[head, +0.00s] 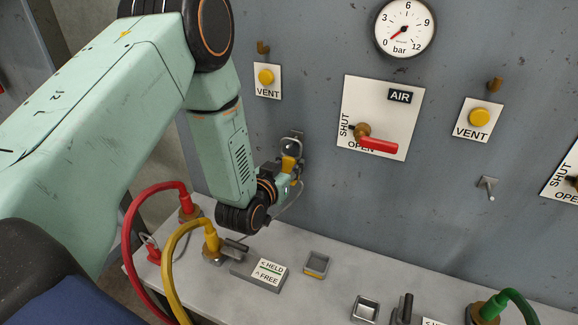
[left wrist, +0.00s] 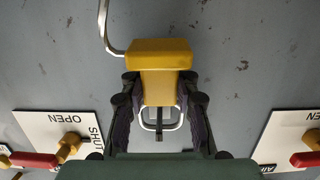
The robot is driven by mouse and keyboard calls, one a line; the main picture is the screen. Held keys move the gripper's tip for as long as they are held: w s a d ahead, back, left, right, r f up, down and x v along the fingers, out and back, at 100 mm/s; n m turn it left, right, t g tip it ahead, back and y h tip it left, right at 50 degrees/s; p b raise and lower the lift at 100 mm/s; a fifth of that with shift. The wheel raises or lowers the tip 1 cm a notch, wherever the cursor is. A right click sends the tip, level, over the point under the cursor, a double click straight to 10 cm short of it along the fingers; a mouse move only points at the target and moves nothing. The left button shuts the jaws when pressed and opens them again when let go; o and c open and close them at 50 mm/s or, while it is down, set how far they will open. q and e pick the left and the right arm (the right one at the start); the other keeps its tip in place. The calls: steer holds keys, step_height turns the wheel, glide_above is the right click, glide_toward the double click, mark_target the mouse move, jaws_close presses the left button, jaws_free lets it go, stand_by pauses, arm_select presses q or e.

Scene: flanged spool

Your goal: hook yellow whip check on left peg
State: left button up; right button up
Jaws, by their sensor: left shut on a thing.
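My left gripper (head: 283,172) is shut on the yellow block (head: 289,163) of the whip check, close to the grey wall panel. In the left wrist view the yellow block (left wrist: 160,56) sits between the fingers, with its wire loop (left wrist: 160,119) beyond it and its cable (left wrist: 104,30) leading off the other end. In the head view the loop stands above the block, by the left peg's plate (head: 297,134). A dark bar, probably the left peg (left wrist: 159,135), shows at the loop in the wrist view; I cannot tell whether it passes through. My right gripper is out of view.
Another peg (head: 488,187) is bare at the right. The AIR valve's red handle (head: 377,146) sticks out right of my gripper. Below, the bench (head: 333,276) carries a yellow hose (head: 175,255), a red hose (head: 128,230), a green hose (head: 517,303) and small square sockets.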

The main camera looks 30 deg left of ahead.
arm_select(q)
steer(key=shift+s+d+r, duration=0.1)
steer(key=shift+d+r, duration=0.05)
steer(key=o, duration=1.2)
steer(key=shift+c, duration=0.2)
